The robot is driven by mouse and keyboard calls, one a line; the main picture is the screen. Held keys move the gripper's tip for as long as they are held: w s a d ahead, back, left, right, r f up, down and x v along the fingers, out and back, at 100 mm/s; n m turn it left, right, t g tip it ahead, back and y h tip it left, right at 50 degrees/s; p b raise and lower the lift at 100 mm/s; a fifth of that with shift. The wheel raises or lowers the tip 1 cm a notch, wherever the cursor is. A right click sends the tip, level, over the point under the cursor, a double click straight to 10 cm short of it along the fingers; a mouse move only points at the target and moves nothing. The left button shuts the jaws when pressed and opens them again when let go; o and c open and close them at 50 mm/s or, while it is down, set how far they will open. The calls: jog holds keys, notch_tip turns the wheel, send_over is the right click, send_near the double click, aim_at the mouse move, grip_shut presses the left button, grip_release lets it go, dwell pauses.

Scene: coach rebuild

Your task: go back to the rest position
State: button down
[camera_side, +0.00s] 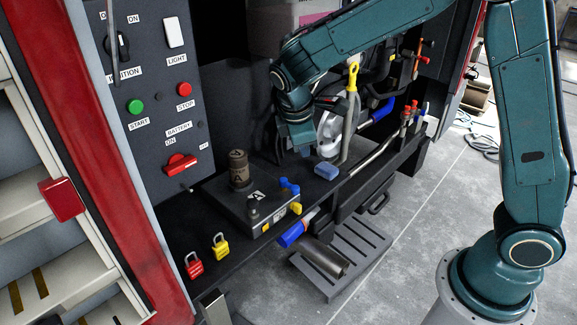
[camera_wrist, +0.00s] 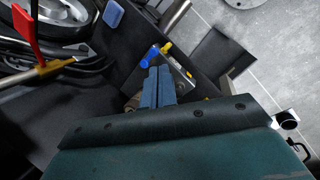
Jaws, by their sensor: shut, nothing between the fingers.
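My gripper (camera_wrist: 158,76) shows in the wrist view with its two blue fingers together and nothing between them. In the side view my gripper (camera_side: 294,150) points down over the dark shelf, behind the battery box and left of the blue block. It looks clear of both, but its fingertips are hard to make out against the dark background. No marker of the rest position shows.
The black box (camera_side: 225,203) carries a brown cylinder (camera_side: 239,170) and blue and yellow parts.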

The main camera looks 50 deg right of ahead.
jog(key=s+d+r+m+t+y, duration=0.25)
jog(key=s+r+m, duration=0.35)
jog(key=s+r, duration=0.5)
jog(key=s+m+t+y, duration=0.1)
jog(key=s+m, duration=0.3)
jog(key=s, duration=0.9)
jog(key=shift+s+a+r+t, duration=0.15)
jog(key=shift+s+a+t, duration=0.15)
jog(key=shift+s+t, duration=0.15)
jog(key=shift+y, duration=0.25)
